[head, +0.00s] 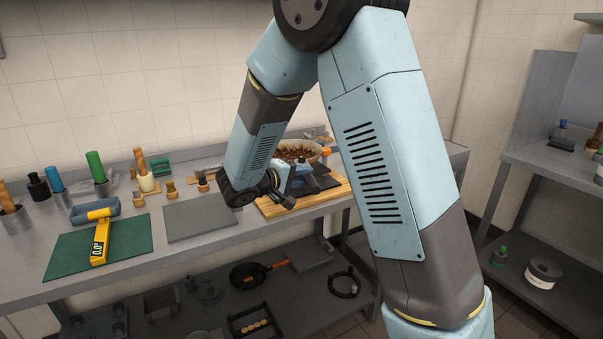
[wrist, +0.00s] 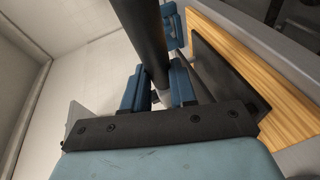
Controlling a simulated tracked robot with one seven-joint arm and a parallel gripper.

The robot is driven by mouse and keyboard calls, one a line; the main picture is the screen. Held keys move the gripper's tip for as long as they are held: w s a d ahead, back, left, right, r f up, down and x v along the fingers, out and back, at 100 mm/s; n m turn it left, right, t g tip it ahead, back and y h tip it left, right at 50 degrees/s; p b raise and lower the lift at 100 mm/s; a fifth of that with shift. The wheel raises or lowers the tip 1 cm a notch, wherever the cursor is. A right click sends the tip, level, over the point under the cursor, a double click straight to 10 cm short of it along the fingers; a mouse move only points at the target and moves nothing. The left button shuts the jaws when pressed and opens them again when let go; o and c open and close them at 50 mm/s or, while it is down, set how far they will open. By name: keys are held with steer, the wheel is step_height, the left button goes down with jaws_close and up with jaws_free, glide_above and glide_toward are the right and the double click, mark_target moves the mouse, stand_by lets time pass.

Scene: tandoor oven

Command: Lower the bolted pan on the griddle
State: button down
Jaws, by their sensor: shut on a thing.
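My gripper (wrist: 157,93) is shut on a dark round bar (wrist: 146,40) that runs up between its blue fingers in the wrist view. The bar looks like a handle; what it joins to is hidden, and I cannot make out the bolted pan with certainty. In the head view my gripper (head: 280,186) is over the left part of a wooden board (head: 337,193), partly hidden by my own arm. A dark flat slab (head: 318,181), perhaps the griddle, shows on the board behind it.
A pan or bowl of brown pieces (head: 299,151) stands behind the board. Several handled tools line the back. A lower shelf holds a black pan (head: 248,274).

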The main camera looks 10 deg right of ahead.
steer(key=shift+f, duration=1.4)
steer(key=c, duration=0.8)
jaws_free()
steer(key=shift+f, duration=0.1)
steer(key=v, duration=1.3)
steer(key=shift+s+a, duration=0.2)
steer(key=shift+a, duration=0.15)
steer(key=shift+d, duration=0.15)
